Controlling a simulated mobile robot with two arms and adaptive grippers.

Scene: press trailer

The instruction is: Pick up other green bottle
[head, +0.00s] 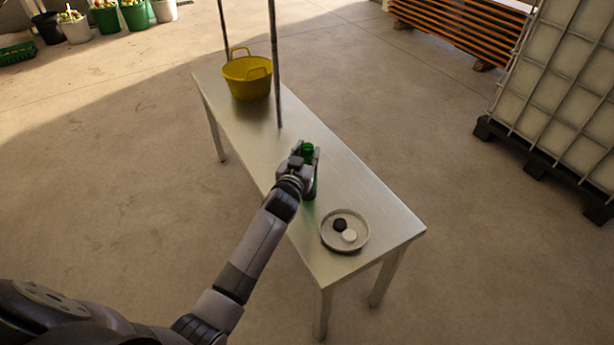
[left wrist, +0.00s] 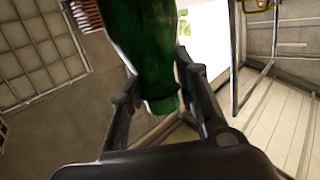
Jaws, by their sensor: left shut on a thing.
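A green bottle (head: 309,186) is at the middle of the metal table (head: 352,185), upright or nearly so. My left gripper (head: 305,158) is shut on it near its upper part and hides much of it in the head view. In the left wrist view the green bottle (left wrist: 146,45) stands between the two fingers of my left gripper (left wrist: 155,90). I cannot tell whether its base touches the table. My right gripper is not in view.
A round tray (head: 329,243) with a black and a white piece is at the table's near end. A yellow basket (head: 248,80) sits at the far end. Metal posts (head: 275,70) rise beside the table. A caged white tank (head: 560,90) stands on the right.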

